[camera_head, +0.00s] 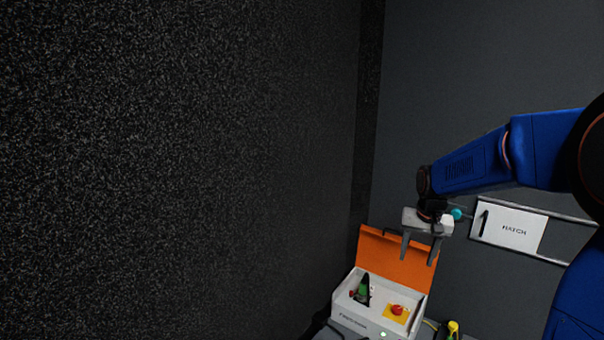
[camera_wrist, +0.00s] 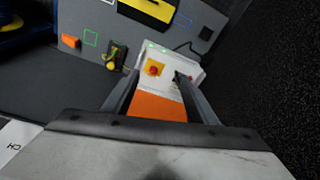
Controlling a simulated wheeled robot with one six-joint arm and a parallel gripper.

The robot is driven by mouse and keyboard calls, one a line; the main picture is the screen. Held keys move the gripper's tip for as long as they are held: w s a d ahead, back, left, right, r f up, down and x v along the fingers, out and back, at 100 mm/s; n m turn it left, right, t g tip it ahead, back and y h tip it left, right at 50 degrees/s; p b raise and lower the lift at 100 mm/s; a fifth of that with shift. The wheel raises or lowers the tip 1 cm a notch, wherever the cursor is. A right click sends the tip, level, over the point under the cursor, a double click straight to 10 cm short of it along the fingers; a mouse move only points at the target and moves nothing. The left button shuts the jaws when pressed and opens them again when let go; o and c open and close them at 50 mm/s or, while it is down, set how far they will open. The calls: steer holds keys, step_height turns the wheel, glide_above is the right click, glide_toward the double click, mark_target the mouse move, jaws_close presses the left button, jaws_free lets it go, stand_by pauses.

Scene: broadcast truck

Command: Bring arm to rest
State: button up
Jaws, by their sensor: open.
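My blue arm reaches in from the right in the head view. My gripper (camera_head: 420,251) hangs from its end with its two fingers spread and nothing between them. It is above and in front of the raised orange lid (camera_head: 397,262) of a white box (camera_head: 372,325). In the wrist view the fingers of my gripper (camera_wrist: 158,85) stand apart, with the box (camera_wrist: 192,69) beyond them and the orange lid (camera_wrist: 158,107) between them.
The box holds a red knob on a yellow plate (camera_head: 396,313) and a green-and-black part (camera_head: 363,289). A yellow-and-black item (camera_wrist: 117,56) stands near the box. A dark speckled wall fills the left.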

steer(key=s+a+r+n+t, duration=0.1)
steer(key=s+a+r, duration=0.15)
steer(key=s, duration=0.55)
steer(key=s+a+r+n, duration=0.1)
steer(key=s+r, duration=0.3)
steer(key=s, duration=0.5)
steer(key=s+a+f+n+t, duration=0.1)
steer(key=s+f+n, duration=0.1)
steer(key=s, duration=1.5)
steer(key=shift+f+t, duration=0.25)
steer(key=shift+t, duration=0.15)
steer(key=shift+a, duration=0.1)
